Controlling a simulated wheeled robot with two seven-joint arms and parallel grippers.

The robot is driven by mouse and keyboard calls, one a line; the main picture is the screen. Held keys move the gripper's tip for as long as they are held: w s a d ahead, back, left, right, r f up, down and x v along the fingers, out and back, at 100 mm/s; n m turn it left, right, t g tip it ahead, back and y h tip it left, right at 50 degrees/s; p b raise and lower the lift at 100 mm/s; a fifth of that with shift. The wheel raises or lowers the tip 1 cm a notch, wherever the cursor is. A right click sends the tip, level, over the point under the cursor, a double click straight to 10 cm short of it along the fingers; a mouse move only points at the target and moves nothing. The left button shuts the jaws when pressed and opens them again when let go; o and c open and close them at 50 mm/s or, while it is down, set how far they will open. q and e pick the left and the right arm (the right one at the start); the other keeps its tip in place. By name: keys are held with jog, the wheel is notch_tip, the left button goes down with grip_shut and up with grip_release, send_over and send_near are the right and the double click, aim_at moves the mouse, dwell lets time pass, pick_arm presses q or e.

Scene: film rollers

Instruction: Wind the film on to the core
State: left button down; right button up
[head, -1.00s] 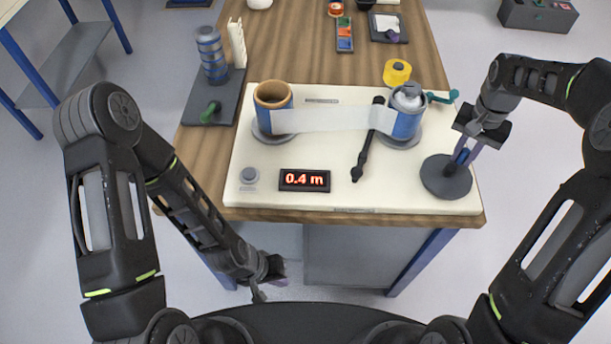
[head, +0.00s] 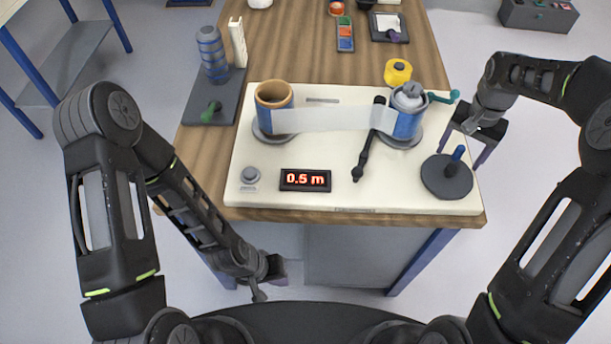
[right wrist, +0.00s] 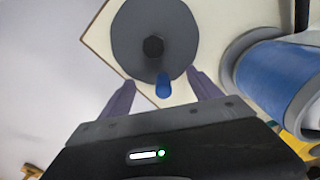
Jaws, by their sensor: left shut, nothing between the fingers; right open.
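The milky film (head: 330,120) spans between the left roller, a tan core with a blue side (head: 273,100), and the blue right roller (head: 407,122) with a grey top. A dark crank disc (head: 447,182) with an upright blue handle (head: 458,154) sits at the board's right edge. My right gripper (head: 464,153) is open at the handle; in the right wrist view the blue handle (right wrist: 163,86) shows between its spread fingers (right wrist: 162,90). My left gripper (head: 277,282) is shut and empty, low in front of the table.
The display (head: 305,180) reads 0.5 m beside a grey button (head: 250,176). A black rod-like arm (head: 366,150) crosses the film near the right roller. A teal lever (head: 445,97) and yellow tape roll (head: 397,71) are behind. A dark stand (head: 212,100) is at left.

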jog(key=shift+o, duration=0.8)
jog(key=shift+r, duration=0.1)
jog(key=shift+r+p, duration=2.5)
jog(key=shift+r, duration=0.95)
jog(key=shift+f, duration=0.1)
